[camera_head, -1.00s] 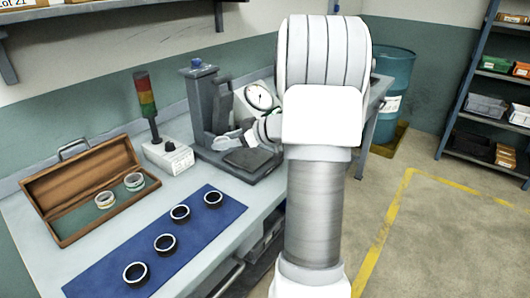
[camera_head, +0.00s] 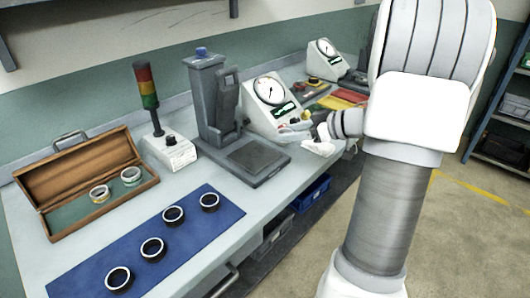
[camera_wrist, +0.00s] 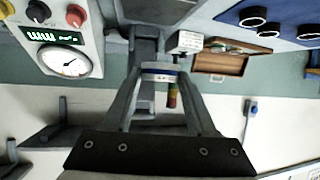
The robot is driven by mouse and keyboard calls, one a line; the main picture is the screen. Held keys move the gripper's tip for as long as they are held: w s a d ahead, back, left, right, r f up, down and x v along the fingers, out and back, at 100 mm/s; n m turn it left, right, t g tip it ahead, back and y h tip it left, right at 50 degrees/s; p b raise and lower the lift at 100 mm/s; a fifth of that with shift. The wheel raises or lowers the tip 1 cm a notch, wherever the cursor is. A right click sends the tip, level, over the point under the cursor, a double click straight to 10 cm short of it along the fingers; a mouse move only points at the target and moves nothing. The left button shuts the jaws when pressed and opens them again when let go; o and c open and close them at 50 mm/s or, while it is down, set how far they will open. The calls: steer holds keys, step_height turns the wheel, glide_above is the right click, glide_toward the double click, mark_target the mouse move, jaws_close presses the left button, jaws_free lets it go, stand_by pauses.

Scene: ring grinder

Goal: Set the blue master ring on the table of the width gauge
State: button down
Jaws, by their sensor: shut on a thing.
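My gripper (camera_wrist: 162,80) is shut on the blue master ring (camera_wrist: 160,70), a pale ring with a blue band between the fingertips. In the head view my gripper (camera_head: 304,138) is in front of the dial box (camera_head: 270,112), to the right of the dark plate; the ring cannot be made out there. The grey column stand (camera_head: 214,110), seemingly the width gauge, has a dark square plate (camera_head: 252,157) as its table. The plate is bare. The dial box, with its green display, also shows in the wrist view (camera_wrist: 68,58).
A blue mat (camera_head: 200,240) with several dark rings lies at the front left. An open wooden case (camera_head: 85,178) holds two rings. A signal lamp (camera_head: 149,90) stands left of the column. A second dial box (camera_head: 326,60) and coloured trays (camera_head: 345,97) are farther right.

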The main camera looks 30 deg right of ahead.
steer(key=b, duration=0.3)
glide_above(258, 157)
step_height(258, 157, down, 7)
steer(key=shift+w+f+b, duration=0.1)
steer(key=shift+f+b, duration=0.75)
steer(key=shift+f, duration=1.1)
steer(key=shift+f, duration=0.2)
steer(key=shift+c, duration=1)
jaws_free()
steer(key=shift+r, duration=0.15)
